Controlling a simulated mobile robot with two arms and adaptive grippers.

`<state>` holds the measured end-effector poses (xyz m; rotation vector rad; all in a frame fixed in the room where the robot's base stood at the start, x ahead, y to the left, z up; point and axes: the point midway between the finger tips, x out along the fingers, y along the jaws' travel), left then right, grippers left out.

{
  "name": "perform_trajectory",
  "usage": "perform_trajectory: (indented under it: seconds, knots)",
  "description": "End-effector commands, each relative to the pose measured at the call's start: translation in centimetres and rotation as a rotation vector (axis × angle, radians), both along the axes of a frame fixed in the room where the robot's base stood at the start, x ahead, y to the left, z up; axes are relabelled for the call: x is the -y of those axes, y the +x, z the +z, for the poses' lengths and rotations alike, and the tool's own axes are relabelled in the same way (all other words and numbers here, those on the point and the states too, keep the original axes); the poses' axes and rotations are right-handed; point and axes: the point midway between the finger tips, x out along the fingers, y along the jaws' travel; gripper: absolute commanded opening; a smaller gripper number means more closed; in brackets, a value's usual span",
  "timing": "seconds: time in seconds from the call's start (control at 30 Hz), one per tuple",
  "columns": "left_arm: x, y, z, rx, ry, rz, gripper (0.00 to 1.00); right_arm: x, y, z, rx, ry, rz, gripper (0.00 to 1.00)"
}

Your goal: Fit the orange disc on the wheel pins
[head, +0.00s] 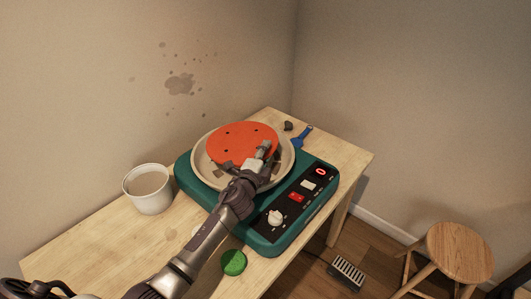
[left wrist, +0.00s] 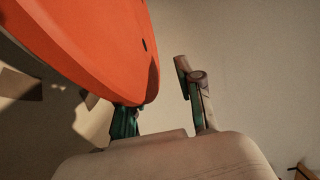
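The orange disc (head: 240,142), with small dark holes in it, is over the wheel inside the pale splash pan (head: 201,177) of the green pottery wheel (head: 262,239). The wheel pins are hidden under it; I cannot tell whether the disc is seated on them. My left gripper (head: 259,154) is at the disc's front right edge. In the left wrist view the disc (left wrist: 95,45) fills the upper left and partly covers one finger of the gripper (left wrist: 158,90). The other finger stands apart from the disc, with a gap between the fingers. My right gripper is out of view.
A whitish bucket (head: 150,197) stands left of the wheel. A green round thing (head: 233,262) lies at the table's front. A blue tool (head: 302,136) and a dark lump (head: 288,126) lie behind. A wooden stool (head: 460,252) and a pedal (head: 346,272) are on the floor. The left tabletop (head: 90,246) is mostly clear.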

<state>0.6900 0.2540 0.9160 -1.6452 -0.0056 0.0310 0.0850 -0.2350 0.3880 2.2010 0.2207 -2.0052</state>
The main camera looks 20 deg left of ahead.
Motion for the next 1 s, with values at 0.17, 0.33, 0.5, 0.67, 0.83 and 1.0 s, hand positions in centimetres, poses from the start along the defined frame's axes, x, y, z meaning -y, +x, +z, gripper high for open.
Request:
perform_trajectory:
  seconds: [0.17, 0.33, 0.5, 0.67, 0.83, 1.0]
  knots:
    - [0.1, -0.1, -0.6, -0.011, -0.002, -0.001, 0.41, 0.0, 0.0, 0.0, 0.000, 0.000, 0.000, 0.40]
    - [0.1, -0.5, -0.9, -0.015, -0.003, 0.000, 0.41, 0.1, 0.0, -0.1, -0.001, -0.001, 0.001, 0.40]
    - [0.2, -2.7, -0.9, -0.016, -0.003, -0.002, 0.41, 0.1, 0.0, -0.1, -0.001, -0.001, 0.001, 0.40]
    - [0.3, -6.2, -0.6, -0.012, -0.004, -0.003, 0.41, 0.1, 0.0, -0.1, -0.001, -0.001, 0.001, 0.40]
    - [0.3, -9.5, -0.2, -0.006, -0.002, -0.001, 0.41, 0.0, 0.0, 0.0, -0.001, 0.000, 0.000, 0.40]
    - [0.3, -11.5, 0.0, -0.004, -0.001, 0.000, 0.41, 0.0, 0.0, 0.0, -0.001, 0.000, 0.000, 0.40]
